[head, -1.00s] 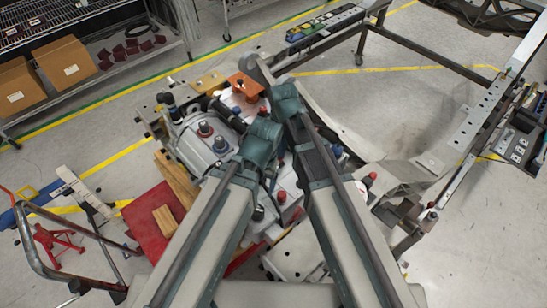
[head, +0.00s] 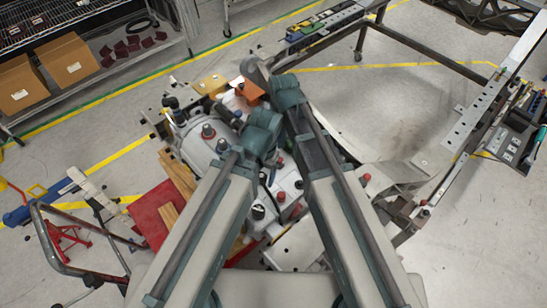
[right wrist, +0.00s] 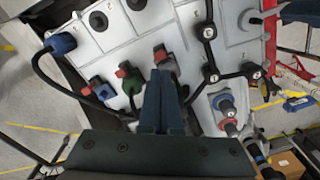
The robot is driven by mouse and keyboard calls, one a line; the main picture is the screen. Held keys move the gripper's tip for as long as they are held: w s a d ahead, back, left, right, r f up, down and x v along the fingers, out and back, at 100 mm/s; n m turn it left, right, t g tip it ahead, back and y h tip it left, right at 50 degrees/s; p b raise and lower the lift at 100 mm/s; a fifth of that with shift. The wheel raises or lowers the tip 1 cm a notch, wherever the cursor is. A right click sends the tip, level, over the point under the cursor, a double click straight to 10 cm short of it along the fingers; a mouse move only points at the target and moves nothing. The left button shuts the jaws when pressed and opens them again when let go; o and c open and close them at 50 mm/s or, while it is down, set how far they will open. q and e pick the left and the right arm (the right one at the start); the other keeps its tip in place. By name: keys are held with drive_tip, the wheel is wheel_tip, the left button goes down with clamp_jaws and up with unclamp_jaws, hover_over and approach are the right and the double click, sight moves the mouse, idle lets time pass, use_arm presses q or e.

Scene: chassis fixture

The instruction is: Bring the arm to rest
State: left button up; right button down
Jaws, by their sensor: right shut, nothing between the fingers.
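My right gripper (right wrist: 162,74) is shut and empty. In the right wrist view its dark fingers stand over a white panel (right wrist: 140,45) with coloured plugs and cables. I cannot tell whether the fingertips touch it. In the head view my right forearm (head: 345,215) reaches up from the bottom right to the white machine assembly (head: 198,150) in the middle. My left forearm (head: 205,225) reaches up from the bottom left, and its wrist joint (head: 264,128) lies close beside the right arm. The left gripper's fingers are hidden.
A red tray (head: 152,207) with wood blocks lies left of the assembly. A metal rail frame (head: 425,50) runs behind and to the right. A shelf with cardboard boxes (head: 70,60) stands at the back left. A tubular handle (head: 55,250) is at the lower left.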

drive_tip(key=s+d+h, duration=0.1)
drive_tip(key=s+d, duration=0.5)
drive_tip(key=s, duration=0.7)
use_arm(q)
wheel_tip(320, 180, down, 5)
drive_tip(key=b, duration=0.5)
drive_tip(key=shift+f, duration=0.15)
use_arm(e)
drive_tip(key=shift+n, duration=0.4)
wheel_tip(320, 180, down, 5)
drive_tip(key=shift+f, duration=0.1)
